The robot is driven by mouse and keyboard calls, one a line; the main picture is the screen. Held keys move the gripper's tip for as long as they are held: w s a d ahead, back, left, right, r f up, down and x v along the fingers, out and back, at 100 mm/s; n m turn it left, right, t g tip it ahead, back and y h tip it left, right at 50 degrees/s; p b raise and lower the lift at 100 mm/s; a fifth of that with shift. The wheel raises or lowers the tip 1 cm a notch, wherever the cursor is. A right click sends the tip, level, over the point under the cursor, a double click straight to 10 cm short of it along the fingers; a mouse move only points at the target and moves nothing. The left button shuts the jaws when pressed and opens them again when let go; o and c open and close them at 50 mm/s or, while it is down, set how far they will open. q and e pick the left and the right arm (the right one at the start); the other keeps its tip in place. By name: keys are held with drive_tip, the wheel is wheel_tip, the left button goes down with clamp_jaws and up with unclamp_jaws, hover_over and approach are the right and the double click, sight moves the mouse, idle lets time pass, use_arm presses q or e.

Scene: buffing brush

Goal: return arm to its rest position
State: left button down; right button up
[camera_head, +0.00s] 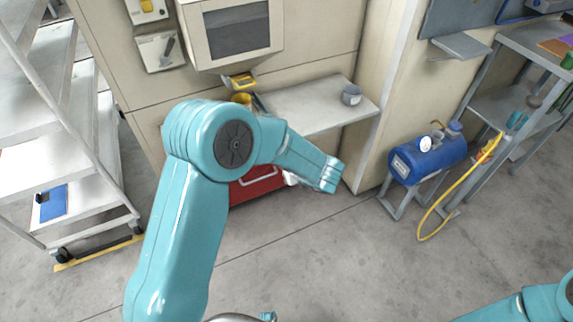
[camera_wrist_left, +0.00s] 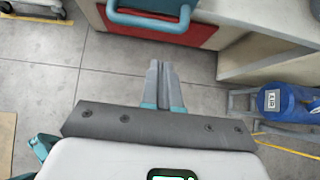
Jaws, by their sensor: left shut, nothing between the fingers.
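My left arm (camera_head: 190,215) rises from the lower left in the head view, bends at a high elbow, and its forearm reaches right and down. My left gripper (camera_wrist_left: 158,72) shows in the left wrist view. Its two grey fingers lie side by side, shut and empty, over the grey floor. I cannot make out its fingers in the head view. Part of my right arm (camera_head: 525,306) shows at the lower right corner. My right gripper is outside both views.
A light shelf (camera_head: 310,100) holds a grey cup (camera_head: 351,94); a red cabinet (camera_head: 257,187) stands below, partly hidden by my forearm. A blue air tank (camera_head: 428,157) with a yellow hose (camera_head: 455,190) stands right. A white rack (camera_head: 75,125) is left. Floor between is clear.

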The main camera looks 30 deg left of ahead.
use_arm(q)
drive_tip(key=v, duration=0.6)
drive_tip(key=shift+d, duration=0.25)
